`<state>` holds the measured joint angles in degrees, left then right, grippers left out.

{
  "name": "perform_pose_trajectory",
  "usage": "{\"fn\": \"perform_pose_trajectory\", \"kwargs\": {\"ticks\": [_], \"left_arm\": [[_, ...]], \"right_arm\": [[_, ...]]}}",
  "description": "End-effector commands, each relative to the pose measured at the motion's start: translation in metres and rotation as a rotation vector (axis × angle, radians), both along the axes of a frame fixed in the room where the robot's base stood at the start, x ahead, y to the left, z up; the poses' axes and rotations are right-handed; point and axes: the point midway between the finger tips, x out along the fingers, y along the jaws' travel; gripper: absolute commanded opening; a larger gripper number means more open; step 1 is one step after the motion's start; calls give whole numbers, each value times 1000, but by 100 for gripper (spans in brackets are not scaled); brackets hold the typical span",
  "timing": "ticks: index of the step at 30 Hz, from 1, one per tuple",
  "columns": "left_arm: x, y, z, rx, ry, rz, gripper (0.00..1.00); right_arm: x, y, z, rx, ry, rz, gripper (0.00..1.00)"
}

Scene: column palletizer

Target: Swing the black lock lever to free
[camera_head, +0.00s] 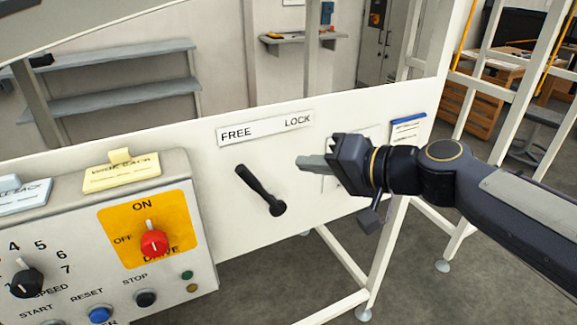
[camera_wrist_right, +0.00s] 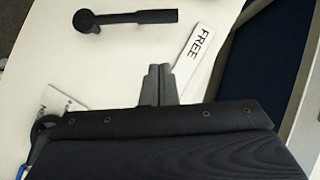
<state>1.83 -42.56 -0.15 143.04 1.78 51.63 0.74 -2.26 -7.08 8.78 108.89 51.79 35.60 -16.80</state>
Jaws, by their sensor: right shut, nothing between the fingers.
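The black lock lever (camera_head: 260,190) is on the white panel (camera_head: 225,230). Its handle slants up and left from its pivot, toward the word FREE on the label (camera_head: 265,129) above it. The lever also shows near the top of the right wrist view (camera_wrist_right: 130,18). My right gripper (camera_head: 304,162) is shut and empty, to the right of the lever's handle and below the word LOCK. Its closed fingers show in the right wrist view (camera_wrist_right: 158,82), with a gap between them and the lever. My left gripper is not in view.
A grey control box (camera_head: 80,245) with a red drive knob (camera_head: 154,243) and several buttons stands left of the lever. A yellow note (camera_head: 121,173) sits on its top edge. A blue-topped card (camera_head: 408,128) is on the panel behind my right wrist.

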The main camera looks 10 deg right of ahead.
Motion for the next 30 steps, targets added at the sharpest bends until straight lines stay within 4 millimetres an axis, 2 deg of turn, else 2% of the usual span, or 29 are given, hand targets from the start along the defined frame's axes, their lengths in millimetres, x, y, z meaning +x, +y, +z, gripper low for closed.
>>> {"fn": "perform_pose_trajectory", "kwargs": {"ticks": [3,7,21,23,25,30], "left_arm": [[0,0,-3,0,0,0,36],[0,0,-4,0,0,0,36],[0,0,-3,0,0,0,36],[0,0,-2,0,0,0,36],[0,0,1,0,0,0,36],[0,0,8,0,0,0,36]], "right_arm": [[-12,-17,5,1,-1,-7,0],[-19,-25,9,1,-1,-5,0],[-26,-30,7,-13,5,-5,0],[-36,-34,-1,-47,16,-6,0],[-57,-42,-21,-119,44,-8,0],[-128,-73,-95,-357,156,-25,0]]}}
